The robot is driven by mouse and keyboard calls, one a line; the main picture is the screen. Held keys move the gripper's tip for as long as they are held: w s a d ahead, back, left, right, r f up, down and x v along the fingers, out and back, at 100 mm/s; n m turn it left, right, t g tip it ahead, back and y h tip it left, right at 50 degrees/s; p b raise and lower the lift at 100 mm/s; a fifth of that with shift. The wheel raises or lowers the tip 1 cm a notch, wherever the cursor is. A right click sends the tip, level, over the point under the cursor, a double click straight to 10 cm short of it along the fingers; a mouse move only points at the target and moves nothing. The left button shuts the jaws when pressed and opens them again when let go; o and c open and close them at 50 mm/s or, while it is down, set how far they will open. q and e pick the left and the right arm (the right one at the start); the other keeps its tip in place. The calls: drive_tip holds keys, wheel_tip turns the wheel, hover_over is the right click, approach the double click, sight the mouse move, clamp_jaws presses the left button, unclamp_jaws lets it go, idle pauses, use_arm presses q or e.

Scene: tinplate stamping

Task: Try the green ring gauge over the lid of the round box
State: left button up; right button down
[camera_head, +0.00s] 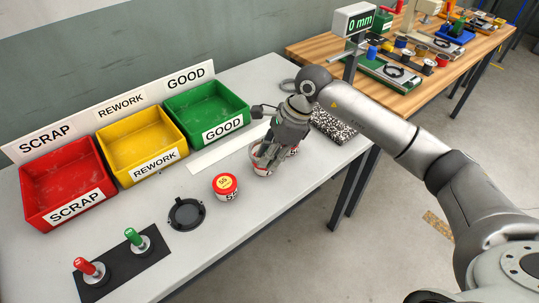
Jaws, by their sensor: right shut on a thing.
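The green-handled gauge (132,237) stands on a black mat (113,264) at the lower left, with a metal round part at its foot. A red-handled gauge (85,266) stands beside it. My right gripper (264,157) is low over the white table, shut on a white and red round box (260,172) that its fingers partly hide. Another round box (225,182), with a yellow and red lid, stands upright on the table to the left of the gripper. A further red and white item shows just behind the fingers, mostly hidden. My left gripper is out of view.
A black round fixture (186,214) lies between the gauges and the boxes. Red (32,194), yellow (112,142) and green (174,111) bins line the back. A speckled block (333,126) lies right of the gripper. A display (353,20) reads 0 mm.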

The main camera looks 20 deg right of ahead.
drive_tip(key=shift+r+p, duration=0.5)
drive_tip(key=shift+r, duration=1.05)
